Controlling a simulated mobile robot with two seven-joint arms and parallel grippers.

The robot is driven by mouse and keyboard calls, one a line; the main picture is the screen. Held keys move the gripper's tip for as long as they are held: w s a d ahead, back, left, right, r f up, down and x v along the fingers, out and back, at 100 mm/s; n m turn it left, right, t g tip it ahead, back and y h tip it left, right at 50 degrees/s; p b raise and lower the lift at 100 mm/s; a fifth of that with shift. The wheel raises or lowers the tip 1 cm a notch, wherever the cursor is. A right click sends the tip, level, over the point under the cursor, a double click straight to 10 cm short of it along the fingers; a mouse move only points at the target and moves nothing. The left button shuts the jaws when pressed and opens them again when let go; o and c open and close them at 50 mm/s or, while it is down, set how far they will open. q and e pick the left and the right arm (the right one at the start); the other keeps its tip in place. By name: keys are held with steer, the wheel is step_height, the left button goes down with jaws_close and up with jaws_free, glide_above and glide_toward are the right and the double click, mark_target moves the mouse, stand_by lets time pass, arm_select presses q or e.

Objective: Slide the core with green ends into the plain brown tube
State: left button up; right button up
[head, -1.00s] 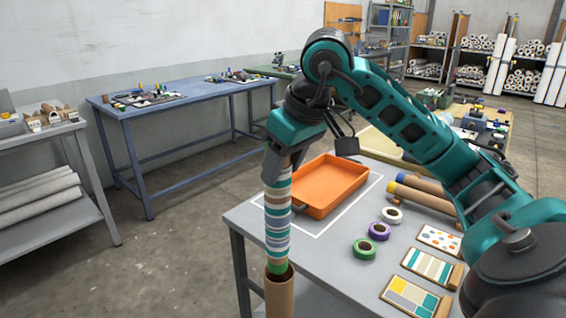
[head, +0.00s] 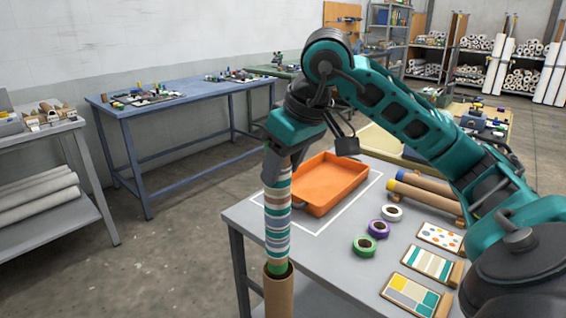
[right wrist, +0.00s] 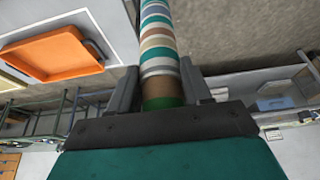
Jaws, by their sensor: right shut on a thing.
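The striped core (head: 277,222) stands nearly upright in the head view, wrapped in teal, white, grey and tan bands. My right gripper (head: 279,168) is shut on it near its upper end. The core's lower green end (head: 277,269) is at the mouth of the plain brown tube (head: 279,298) and appears to sit just within the rim; the exact depth is hidden. The tube stands upright below, cut off by the picture's lower edge. In the right wrist view the core (right wrist: 160,45) lies between the fingers, its other green end (right wrist: 164,102) close to the palm. My left gripper is not in view.
The grey table (head: 325,250) is just right of the tube. On it are an orange tray (head: 330,185), several tape rolls (head: 378,229), pattern boards (head: 427,263) and other tubes (head: 418,196). Open floor (head: 180,270) lies to the left.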

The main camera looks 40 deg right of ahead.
mark_target(286, 208)
steer(key=shift+f+b, duration=0.95)
steer(key=shift+f, duration=0.3)
steer(key=shift+f+b, duration=1.7)
steer(key=shift+f, duration=0.2)
steer(key=shift+f+b, duration=1.9)
steer(key=shift+f, duration=0.15)
